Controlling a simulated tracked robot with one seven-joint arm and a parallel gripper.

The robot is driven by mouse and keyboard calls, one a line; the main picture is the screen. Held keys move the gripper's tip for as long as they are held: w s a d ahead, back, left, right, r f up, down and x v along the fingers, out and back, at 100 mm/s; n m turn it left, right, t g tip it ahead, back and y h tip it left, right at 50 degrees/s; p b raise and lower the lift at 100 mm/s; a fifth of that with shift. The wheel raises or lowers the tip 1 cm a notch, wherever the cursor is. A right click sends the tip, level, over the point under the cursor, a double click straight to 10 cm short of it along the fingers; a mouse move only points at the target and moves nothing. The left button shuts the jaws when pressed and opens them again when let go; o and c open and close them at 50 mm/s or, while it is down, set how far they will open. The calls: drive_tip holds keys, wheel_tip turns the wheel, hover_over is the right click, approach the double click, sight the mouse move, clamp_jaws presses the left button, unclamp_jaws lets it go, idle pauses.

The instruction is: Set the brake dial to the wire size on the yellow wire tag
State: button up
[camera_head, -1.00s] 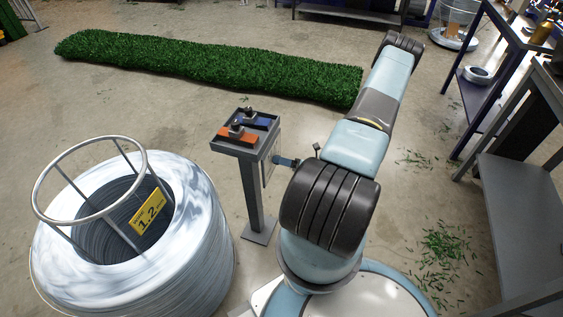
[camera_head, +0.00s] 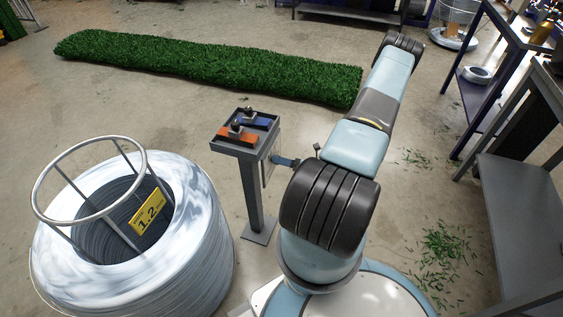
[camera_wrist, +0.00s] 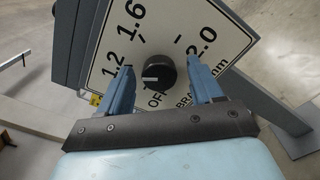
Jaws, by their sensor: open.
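A yellow wire tag (camera_head: 149,211) reading 1.2 hangs inside the coil of grey wire (camera_head: 205,230) in the head view. In the wrist view, a white brake plate (camera_wrist: 215,25) carries 1.2, 1.6, 2.0, mm and OFF around a round black dial (camera_wrist: 162,67). The dial has a pale mark on its lower left part; which setting it points at is hard to tell. My gripper (camera_wrist: 160,72) is open, with one blue finger to the left and one to the right of the dial. Contact with it is not clear. In the head view the dial face is hidden.
The plate is on a grey post stand (camera_head: 253,195), whose top tray holds an orange block (camera_head: 237,136) and a blue block (camera_head: 252,122). The coil with its ring frame (camera_head: 40,185) stands left. A green strip (camera_head: 210,70) lies behind. Shelves (camera_head: 525,200) stand right.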

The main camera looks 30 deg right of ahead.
drive_tip(key=v, duration=1.3)
drive_tip(key=shift+s+d, duration=0.2)
drive_tip(key=shift+s, duration=0.05)
drive_tip(key=w+a+r+n+g, duration=0.2)
drive_tip(key=a+r+n+g, duration=0.25)
drive_tip(key=r+n, duration=0.4)
drive_tip(key=w+a+r+n+g, duration=0.3)
drive_tip(key=r+n+g, duration=0.2)
drive_tip(key=r, duration=0.6)
drive_tip(key=w+a+r+n+g, duration=0.25)
drive_tip(key=r+n+g, duration=0.25)
drive_tip(key=r+n, duration=0.3)
drive_tip(key=s+a+r+n+t+h, duration=0.2)
drive_tip(key=s+a+r+n+h, duration=0.1)
drive_tip(key=r, duration=0.5)
drive_tip(key=s+a+r+n+t+h, duration=0.2)
drive_tip(key=s+a+r+n+h, duration=0.2)
drive_tip(key=s+a+r+n, duration=0.2)
drive_tip(key=s+a+r+n+t+h, duration=0.2)
drive_tip(key=s+a+r+n+h, duration=0.2)
drive_tip(key=r+n, duration=0.3)
drive_tip(key=shift+s+a+r+n, duration=0.45)
drive_tip(key=shift+a+r, duration=0.45)
drive_tip(key=shift+r, duration=1.85)
